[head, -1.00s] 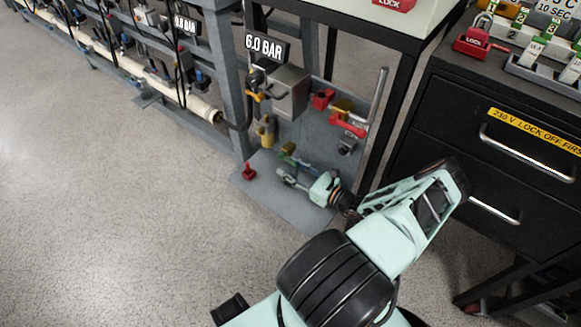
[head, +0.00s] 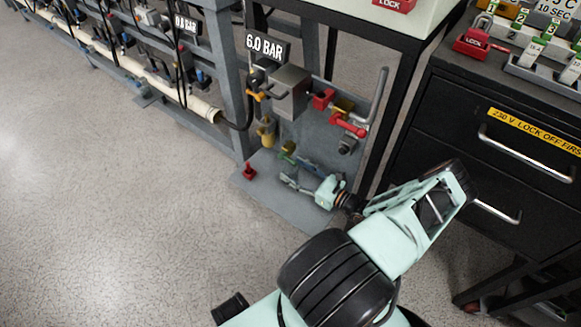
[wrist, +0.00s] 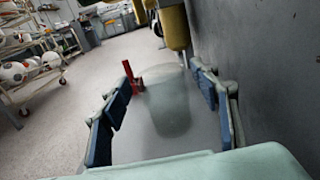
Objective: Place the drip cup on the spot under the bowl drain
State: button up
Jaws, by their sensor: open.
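The drip cup (wrist: 165,108) is a clear, see-through cup standing upright on the grey base plate in the wrist view. It is between the spread blue finger pads of my gripper (wrist: 165,112), with visible gaps on both sides. The yellow bowl (wrist: 175,25) hangs above and behind the cup, its narrow drain end just over the cup's rim in the picture. I cannot tell whether the cup is exactly below the drain. In the head view, my gripper (head: 300,174) is open low over the plate, near the yellow bowl (head: 265,132). The cup cannot be made out there.
A red object (head: 249,171) stands on the grey base plate (head: 275,195), left of my gripper. A grey panel (wrist: 265,60) rises close along the right of the wrist view. Valves and a grey box (head: 289,92) are above. Open floor lies to the left.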

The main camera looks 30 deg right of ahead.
jog(key=p+v, duration=0.1)
jog(key=v, duration=0.9)
